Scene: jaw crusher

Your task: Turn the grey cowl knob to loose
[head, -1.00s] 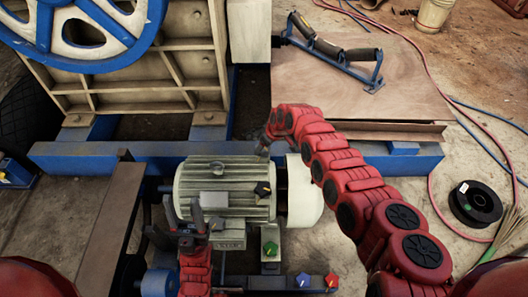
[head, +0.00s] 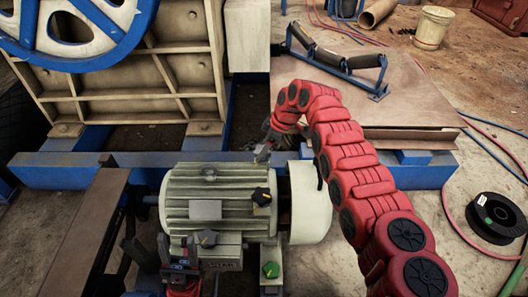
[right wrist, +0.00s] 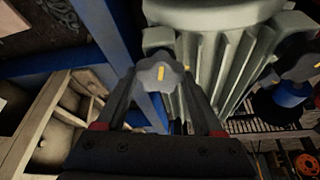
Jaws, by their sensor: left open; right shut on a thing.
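In the right wrist view, the grey lobed knob (right wrist: 160,74) with a yellow mark sits between my fingertips. My right gripper (right wrist: 158,80) is shut on it. The mark runs nearly straight up and down in that picture. In the head view my right gripper (head: 264,152) reaches down behind the motor (head: 215,187), near its cream cowl (head: 309,205); the grey knob cannot be made out there. My left gripper (head: 180,258) is open and empty at the motor's front left, close to a dark knob with a yellow mark (head: 207,238).
Another black knob (head: 262,196) is on the motor's front right, and a green knob (head: 270,269) stands below it. A blue beam (head: 90,176) runs behind the motor. A roller frame (head: 340,60) lies on a board at the back. A black spool (head: 497,217) lies at right.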

